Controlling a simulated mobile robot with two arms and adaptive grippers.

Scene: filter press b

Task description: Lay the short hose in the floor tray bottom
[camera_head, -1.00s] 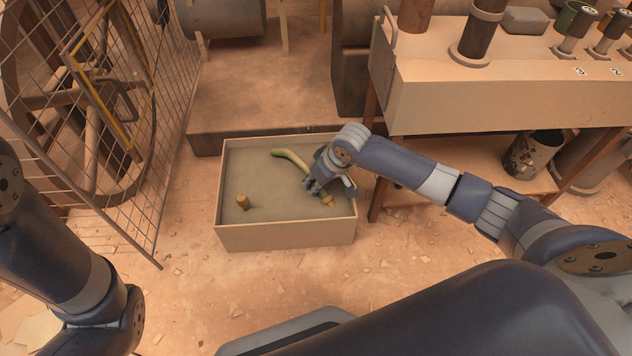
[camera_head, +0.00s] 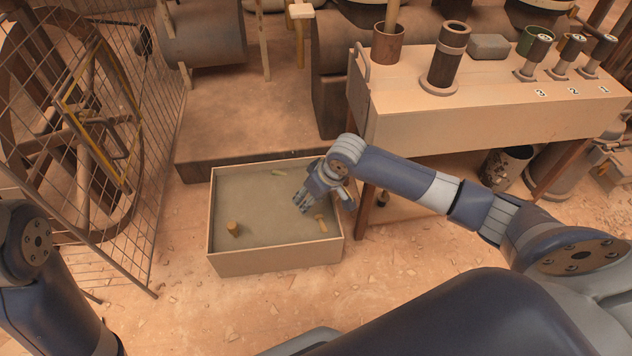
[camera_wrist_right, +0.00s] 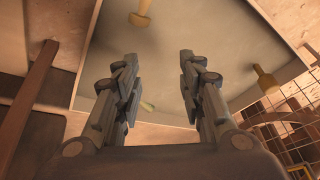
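The floor tray (camera_head: 277,261) is a rectangular tan box with a flat grey interior. Of the short hose only parts show at the grey surface: a greenish piece (camera_head: 279,172) near the back wall and a brass-coloured fitting (camera_head: 321,223) near the right front. Its middle is not visible. The wrist view also shows the greenish piece (camera_wrist_right: 147,106) and the fitting (camera_wrist_right: 143,8). My right gripper (camera_head: 301,206) is over the tray's right half, pointing down. In the wrist view its fingers (camera_wrist_right: 157,62) are apart with nothing between them. My left gripper is out of view.
A brass-coloured peg (camera_head: 233,229) stands at the tray's left front. A wire guard (camera_head: 140,200) with a wheel is to the left. A tan bench (camera_head: 440,126) with pipes and numbered valves is at right, a bucket (camera_head: 505,165) beneath it.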

